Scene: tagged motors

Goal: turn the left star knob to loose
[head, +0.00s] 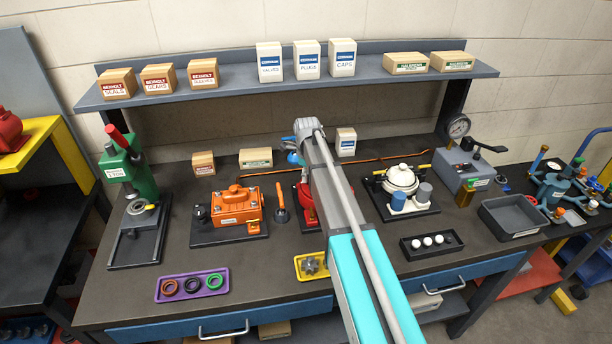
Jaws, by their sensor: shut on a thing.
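I cannot make out a star knob with certainty in the head view. A red device (306,205) stands mid-bench, mostly hidden behind my arm, so any knobs on it are hidden. My arm runs from the lower right up over the bench, and a small blue part shows beside its far end. My gripper is hidden behind the arm. Left of the red device, an orange housing (236,206) sits on a dark base with a round black part at its left end. A grey star-shaped piece (312,265) lies in a yellow tray (301,277).
A green press (140,170) stands at the left. A purple tray (165,297) holds rings. Right of my arm are a white pot-shaped unit (402,178), a black tray of white balls (407,250), a grey bin (515,213) and a gauge unit (470,170). A shelf (230,92) with boxes spans behind.

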